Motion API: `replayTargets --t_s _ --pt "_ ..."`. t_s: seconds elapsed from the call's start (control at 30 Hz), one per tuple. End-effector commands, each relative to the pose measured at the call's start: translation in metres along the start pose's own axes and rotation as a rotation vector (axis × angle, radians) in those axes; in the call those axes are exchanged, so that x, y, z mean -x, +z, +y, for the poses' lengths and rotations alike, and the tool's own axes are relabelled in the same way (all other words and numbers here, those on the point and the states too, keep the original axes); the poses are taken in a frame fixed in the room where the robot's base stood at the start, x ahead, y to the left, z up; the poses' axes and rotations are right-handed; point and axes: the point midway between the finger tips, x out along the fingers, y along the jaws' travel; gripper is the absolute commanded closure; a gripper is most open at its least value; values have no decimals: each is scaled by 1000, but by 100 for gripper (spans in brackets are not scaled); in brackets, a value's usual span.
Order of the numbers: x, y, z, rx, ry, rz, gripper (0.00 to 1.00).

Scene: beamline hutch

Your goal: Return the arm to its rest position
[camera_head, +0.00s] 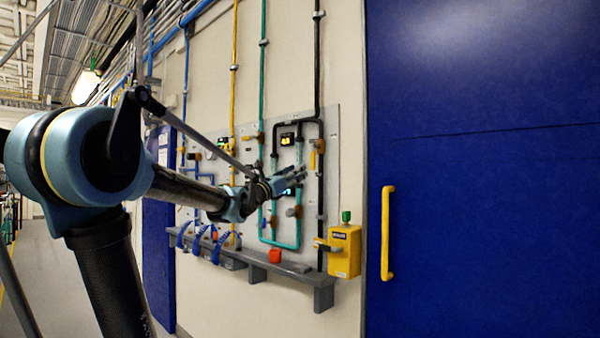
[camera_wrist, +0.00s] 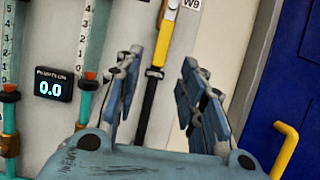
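My arm (camera_head: 170,187) reaches out from the left of the head view toward the panel of pipes on the wall. My gripper (camera_head: 292,174) is at its far end, in front of the panel. In the wrist view my gripper (camera_wrist: 163,85) has its two blue-grey fingers spread apart, with nothing held between them. Behind the gap between the fingers runs a black pipe with a yellow valve handle (camera_wrist: 168,35). I cannot tell how far the fingertips are from the panel.
The panel (camera_head: 328,150) carries pipes, valves and gauges. A blue door (camera_head: 480,230) has a yellow handle (camera_head: 387,233). The floor (camera_head: 70,290) at left looks clear.

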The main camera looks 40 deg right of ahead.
Motion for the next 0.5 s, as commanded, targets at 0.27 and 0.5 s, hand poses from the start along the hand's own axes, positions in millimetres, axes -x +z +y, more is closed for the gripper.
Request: replayTargets --t_s 0.27,0.5 --pt "16 0 0 0 -1 0 63" --pt "16 0 0 1 -1 0 63"
